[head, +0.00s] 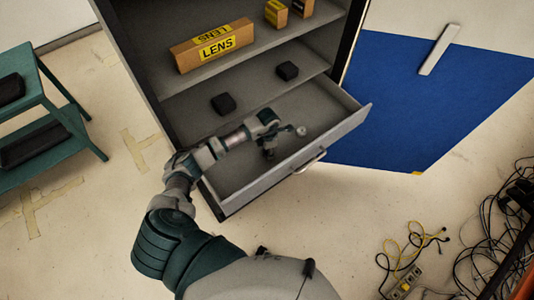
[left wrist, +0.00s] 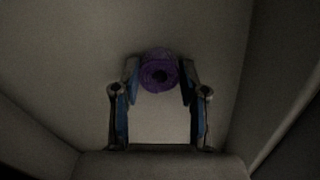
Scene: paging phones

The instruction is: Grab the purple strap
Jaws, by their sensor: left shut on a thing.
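The purple strap (left wrist: 159,72) shows in the left wrist view as a rolled purple ring with a dark centre. It sits between the fingertips of my left gripper (left wrist: 160,85), which is shut on it. In the head view my left gripper (head: 270,143) reaches down into the open grey drawer (head: 325,137). The strap is not clearly visible in the head view. My right gripper is in neither view.
The drawer's walls stand around my left gripper. Above it, a shelf holds two black blocks (head: 224,104) and (head: 287,71). A LENS box (head: 212,46) lies on a higher shelf. A green cart (head: 45,135) stands left; tangled cables (head: 490,235) lie right.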

